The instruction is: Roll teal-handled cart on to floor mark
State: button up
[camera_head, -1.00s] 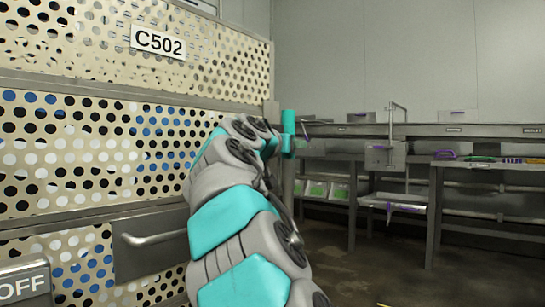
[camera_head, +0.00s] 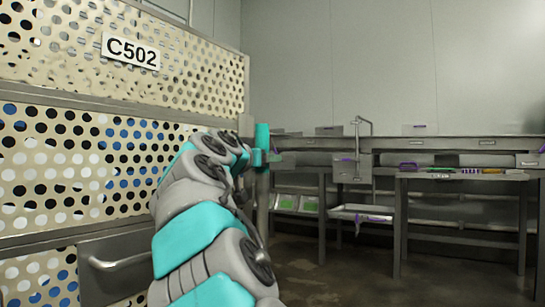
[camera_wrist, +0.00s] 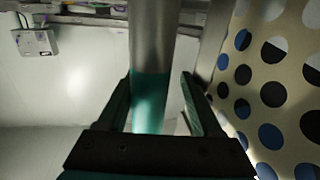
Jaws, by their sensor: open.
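The cart (camera_head: 70,150) is a tall cage of cream perforated panels labelled C502, filling the left of the head view. Its teal handle (camera_head: 262,136) is an upright grip on a grey post at the cart's right edge. In the wrist view, the teal handle (camera_wrist: 151,98) stands between the two fingers of my gripper (camera_wrist: 157,80). The fingers are open, with a visible gap at the right finger; contact on the left is unclear. My arm hides part of the cart's side and most of my gripper in the head view. No floor mark shows now.
A steel bench (camera_head: 460,174) with trays and small items runs along the back wall at the right. A hanging tray (camera_head: 362,212) juts out in front of it. Bare dark floor (camera_head: 330,275) lies between the cart and the bench.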

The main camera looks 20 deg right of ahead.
jog(key=shift+s+a+r, duration=0.15)
jog(key=shift+a, duration=0.15)
jog(key=v, duration=0.8)
dwell(0.3)
